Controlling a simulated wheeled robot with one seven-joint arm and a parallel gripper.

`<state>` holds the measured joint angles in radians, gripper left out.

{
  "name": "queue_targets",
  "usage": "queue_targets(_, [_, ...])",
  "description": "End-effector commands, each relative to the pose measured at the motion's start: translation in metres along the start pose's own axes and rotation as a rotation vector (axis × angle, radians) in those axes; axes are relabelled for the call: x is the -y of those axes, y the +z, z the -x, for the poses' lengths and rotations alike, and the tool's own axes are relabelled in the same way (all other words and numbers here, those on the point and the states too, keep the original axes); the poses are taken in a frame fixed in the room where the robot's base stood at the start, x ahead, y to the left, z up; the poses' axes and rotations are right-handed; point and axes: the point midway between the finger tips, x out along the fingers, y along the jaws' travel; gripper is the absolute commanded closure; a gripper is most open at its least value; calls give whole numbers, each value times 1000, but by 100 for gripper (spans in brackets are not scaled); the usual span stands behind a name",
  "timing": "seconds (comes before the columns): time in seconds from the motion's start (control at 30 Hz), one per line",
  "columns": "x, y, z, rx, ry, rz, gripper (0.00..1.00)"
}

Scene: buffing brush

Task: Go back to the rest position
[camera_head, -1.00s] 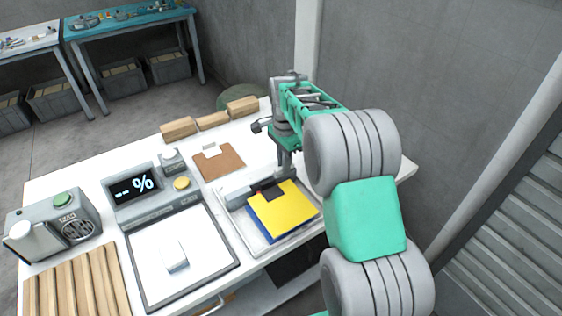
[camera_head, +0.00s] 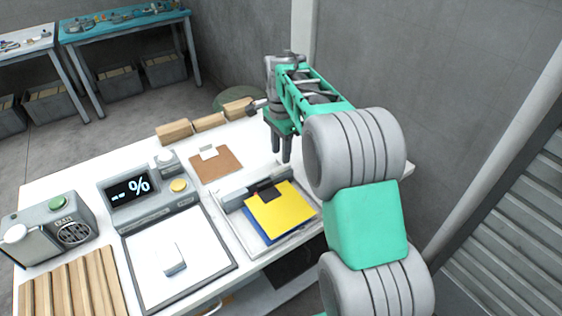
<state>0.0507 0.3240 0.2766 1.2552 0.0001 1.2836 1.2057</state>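My gripper (camera_head: 281,150) hangs fingers-down over the white table, just behind the tray (camera_head: 232,222). Its two fingers show a gap between them and nothing in it. The tray holds a yellow sheet (camera_head: 284,212) lying over a blue sheet (camera_head: 262,236), with a dark piece (camera_head: 267,191) at their back edge. The gripper is apart from all of these.
A device with a "%" display (camera_head: 130,189) stands behind the pad. A grey machine (camera_head: 60,220), wooden slats (camera_head: 75,285), a brown clipboard (camera_head: 218,165) and wooden blocks (camera_head: 208,122) share the table (camera_head: 80,172). A grey wall (camera_head: 420,90) stands close on the right.

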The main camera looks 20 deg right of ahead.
Motion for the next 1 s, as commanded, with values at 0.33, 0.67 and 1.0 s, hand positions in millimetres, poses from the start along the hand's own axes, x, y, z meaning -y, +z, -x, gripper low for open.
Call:
queue_targets(0.33, [0,0,22,1,2,0,64])
queue_targets(0.67, [-13,7,32,-7,-17,78,64])
queue_targets(1.0, [-162,79,46,-148,-154,893,64])
